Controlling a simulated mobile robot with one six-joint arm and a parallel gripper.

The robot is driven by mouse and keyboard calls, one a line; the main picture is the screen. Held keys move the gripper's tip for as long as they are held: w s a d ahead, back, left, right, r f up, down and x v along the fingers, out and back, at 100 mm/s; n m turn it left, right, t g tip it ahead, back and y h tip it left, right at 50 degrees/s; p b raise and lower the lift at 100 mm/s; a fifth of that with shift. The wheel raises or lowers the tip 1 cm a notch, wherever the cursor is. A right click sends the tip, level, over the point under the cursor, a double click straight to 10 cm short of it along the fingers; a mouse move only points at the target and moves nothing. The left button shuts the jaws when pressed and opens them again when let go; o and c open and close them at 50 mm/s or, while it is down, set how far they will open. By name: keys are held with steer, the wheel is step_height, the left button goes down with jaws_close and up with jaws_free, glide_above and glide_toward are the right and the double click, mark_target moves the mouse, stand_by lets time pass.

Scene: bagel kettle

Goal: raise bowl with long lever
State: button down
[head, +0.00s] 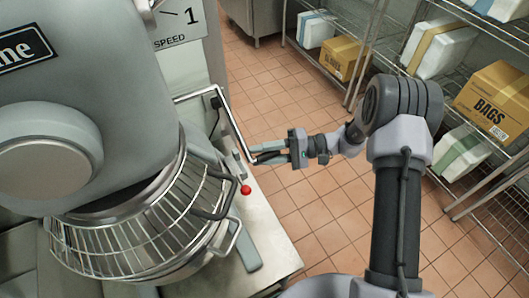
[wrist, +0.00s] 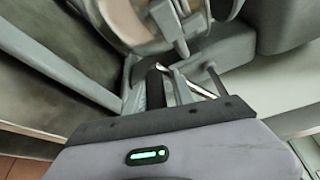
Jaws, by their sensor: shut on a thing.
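The long lever (head: 235,127) is a bent silver rod that runs out from the side of the mixer (head: 95,130) and then down toward its black grip. My gripper (head: 265,154) is shut on the lever at its lower end, right of the mixer. In the wrist view the lever's silver rod (wrist: 200,88) shows near the fingers of my gripper (wrist: 178,88). The steel bowl (head: 190,266) sits under the mixer head, behind a wire guard (head: 130,240). Much of the bowl is hidden by the guard and the head.
A red knob (head: 246,190) on a shorter arm is close below my gripper. A metal table (head: 268,225) carries the mixer. Wire shelves (head: 375,45) with boxes such as the BAGS carton (head: 495,100) stand at the right. Tiled floor (head: 320,205) between is clear.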

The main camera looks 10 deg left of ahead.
steer(key=w+a+f+n+y+b, duration=0.2)
steer(key=w+a+f+n, duration=0.3)
steer(key=f, duration=0.3)
steer(key=shift+w+a+f+n+g, duration=0.15)
steer(key=shift+w+f+n+g, duration=0.2)
steer(key=shift+w, duration=0.35)
steer(key=shift+r, duration=0.1)
steer(key=c, duration=1.4)
jaws_free()
steer(key=shift+o, duration=0.6)
steer(key=shift+a, duration=0.2)
steer(key=shift+s+f, duration=0.1)
steer(key=shift+f, duration=0.1)
steer(key=shift+s+f, duration=0.15)
steer(key=shift+f, duration=0.05)
steer(key=shift+s, duration=0.1)
